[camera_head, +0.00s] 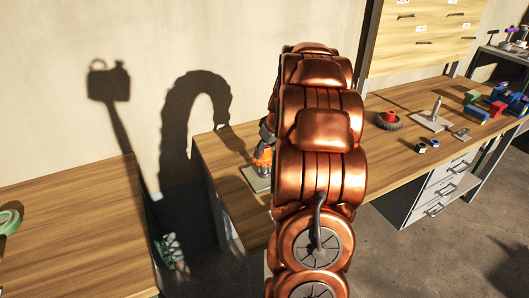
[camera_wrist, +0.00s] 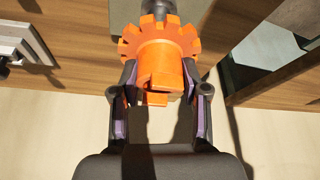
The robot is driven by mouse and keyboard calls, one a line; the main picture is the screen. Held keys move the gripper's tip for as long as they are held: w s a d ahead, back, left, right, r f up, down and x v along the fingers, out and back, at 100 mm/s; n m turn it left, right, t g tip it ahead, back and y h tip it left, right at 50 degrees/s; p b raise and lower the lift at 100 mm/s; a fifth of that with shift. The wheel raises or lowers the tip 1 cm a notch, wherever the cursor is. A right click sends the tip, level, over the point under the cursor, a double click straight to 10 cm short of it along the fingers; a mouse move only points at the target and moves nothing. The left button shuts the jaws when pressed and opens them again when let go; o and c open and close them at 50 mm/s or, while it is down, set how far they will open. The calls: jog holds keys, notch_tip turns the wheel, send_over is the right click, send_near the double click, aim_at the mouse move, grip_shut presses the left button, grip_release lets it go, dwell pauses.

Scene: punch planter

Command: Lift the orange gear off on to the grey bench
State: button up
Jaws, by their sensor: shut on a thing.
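The orange gear (camera_wrist: 160,47) is toothed, with a smooth round hub facing my wrist camera. In the wrist view, my gripper (camera_wrist: 159,82) has one finger on each side of this hub and is shut on it. A dark round piece (camera_wrist: 157,6) shows just beyond the gear. In the head view, the orange gear (camera_head: 263,155) is low over a light grey plate (camera_head: 257,181) on the wooden benchtop (camera_head: 225,160), partly hidden by my arm. I cannot tell whether it is still around a post.
A second plate with an upright peg (camera_head: 434,112), a dark wheel with a red centre (camera_head: 388,119) and several coloured blocks (camera_head: 476,113) stand further right. Another wooden bench (camera_head: 75,235) with a green tape roll (camera_head: 8,221) is at left, across a gap.

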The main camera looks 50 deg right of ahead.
jog(key=shift+r, duration=0.9)
jog(key=shift+s, duration=0.1)
